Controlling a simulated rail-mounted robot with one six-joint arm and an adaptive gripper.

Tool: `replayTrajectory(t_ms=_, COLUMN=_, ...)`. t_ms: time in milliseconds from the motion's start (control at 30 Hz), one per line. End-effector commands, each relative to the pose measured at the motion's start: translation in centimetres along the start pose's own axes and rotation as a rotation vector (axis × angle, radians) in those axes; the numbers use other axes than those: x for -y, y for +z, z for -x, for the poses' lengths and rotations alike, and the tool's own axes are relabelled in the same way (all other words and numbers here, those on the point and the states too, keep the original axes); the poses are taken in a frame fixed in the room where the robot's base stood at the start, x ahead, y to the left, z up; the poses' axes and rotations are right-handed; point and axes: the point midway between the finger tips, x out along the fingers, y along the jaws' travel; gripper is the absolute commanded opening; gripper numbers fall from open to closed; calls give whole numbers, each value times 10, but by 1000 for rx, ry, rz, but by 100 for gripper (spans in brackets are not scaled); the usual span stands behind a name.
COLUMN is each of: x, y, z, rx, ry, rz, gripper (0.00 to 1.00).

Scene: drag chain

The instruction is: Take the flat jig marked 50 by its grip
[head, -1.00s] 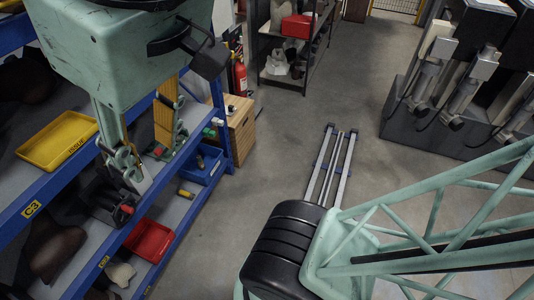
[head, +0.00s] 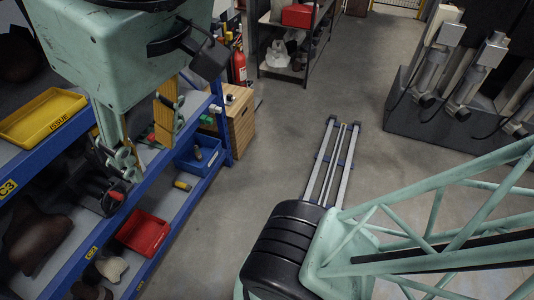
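My gripper (head: 150,145) hangs at the upper left under a green housing, over the blue-edged shelf unit (head: 75,150). Its two fingers, green with yellow parts, stand apart and look open, with nothing clearly seen between them. A dark object with a red knob (head: 116,195) sits on the shelf just below the left finger. Another small red part (head: 150,137) shows near the fingers. I cannot make out a flat jig, its grip or a mark 50. The fingers and housing hide part of the shelf.
On the shelves are a yellow tray marked ISSUE (head: 42,117), a red bin (head: 143,233), a blue bin (head: 198,156) and a yellow cylinder (head: 182,185). A wooden cabinet (head: 240,118) stands beyond. Floor rails (head: 330,165) run ahead. Dark machines (head: 455,100) stand right.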

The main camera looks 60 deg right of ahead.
Motion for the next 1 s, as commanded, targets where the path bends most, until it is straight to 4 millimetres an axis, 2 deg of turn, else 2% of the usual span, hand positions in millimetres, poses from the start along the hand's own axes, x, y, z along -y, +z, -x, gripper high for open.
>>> replayTrajectory(t_ms=33, x=0, y=6, z=-11, rx=1, ry=1, rz=0, gripper=34)
replayTrajectory(t_ms=300, x=0, y=12, z=-27, rx=1, ry=0, rz=0, gripper=34)
replayTrajectory(t_ms=1000, x=0, y=12, z=-28, rx=1, ry=0, rz=0, gripper=34)
